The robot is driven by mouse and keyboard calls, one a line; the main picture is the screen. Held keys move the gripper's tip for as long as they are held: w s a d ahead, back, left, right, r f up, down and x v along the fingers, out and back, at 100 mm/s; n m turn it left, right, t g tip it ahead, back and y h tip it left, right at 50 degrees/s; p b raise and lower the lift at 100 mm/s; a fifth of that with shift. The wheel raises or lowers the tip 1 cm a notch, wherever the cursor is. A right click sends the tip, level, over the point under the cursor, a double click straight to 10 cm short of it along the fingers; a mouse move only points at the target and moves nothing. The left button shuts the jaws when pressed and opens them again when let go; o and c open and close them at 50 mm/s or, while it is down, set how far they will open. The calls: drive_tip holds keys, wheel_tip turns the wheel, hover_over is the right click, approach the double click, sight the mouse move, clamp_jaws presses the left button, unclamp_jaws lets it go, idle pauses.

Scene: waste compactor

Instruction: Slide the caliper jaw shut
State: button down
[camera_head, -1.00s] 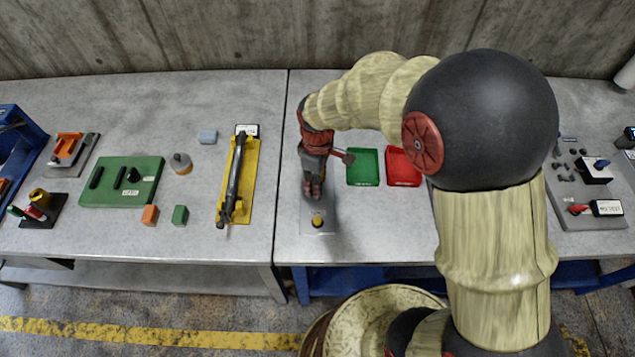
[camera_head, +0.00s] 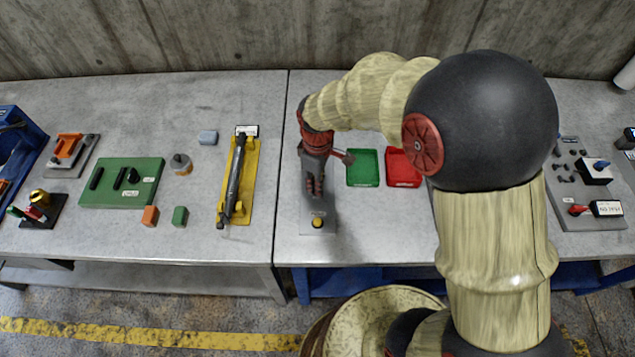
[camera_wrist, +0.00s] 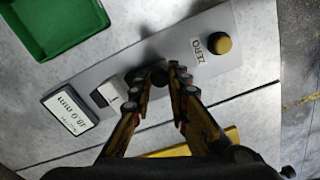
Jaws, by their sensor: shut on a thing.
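The caliper is a grey plate (camera_wrist: 219,60) on the right table, and it also shows under my arm in the head view (camera_head: 325,229). Its display (camera_wrist: 70,108) appears to read 48.0 mm. Beside the display sits a white block (camera_wrist: 114,92). A dark round knob (camera_wrist: 160,80) is between my fingertips, apparently the jaw's handle. A yellow button (camera_wrist: 220,43) marked ZERO is at the plate's other end. My gripper (camera_wrist: 160,74) is shut on the knob, pointing down at the plate; in the head view (camera_head: 318,192) it hides the plate's middle.
A green tray (camera_head: 362,181) and a red tray (camera_head: 402,181) lie right of the plate. A yellow holder (camera_head: 248,190) with a black tool is on the left table, across the gap. The bench in front of the trays is clear.

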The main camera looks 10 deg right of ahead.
drive_tip(key=shift+w+d+r+p, duration=0.1)
drive_tip(key=shift+w+d+p, duration=0.1)
drive_tip(key=shift+w, duration=0.55)
drive_tip(key=shift+w+d+r+p, duration=0.1)
drive_tip(key=shift+w+p, duration=0.1)
drive_tip(key=shift+w, duration=0.55)
drive_tip(key=c, duration=1.8)
unclamp_jaws()
drive_tip(key=shift+w+f, duration=0.1)
drive_tip(key=shift+w, duration=0.1)
drive_tip(key=shift+o, duration=0.6)
drive_tip(key=shift+s, duration=0.1)
wheel_tip(320, 180, up, 12)
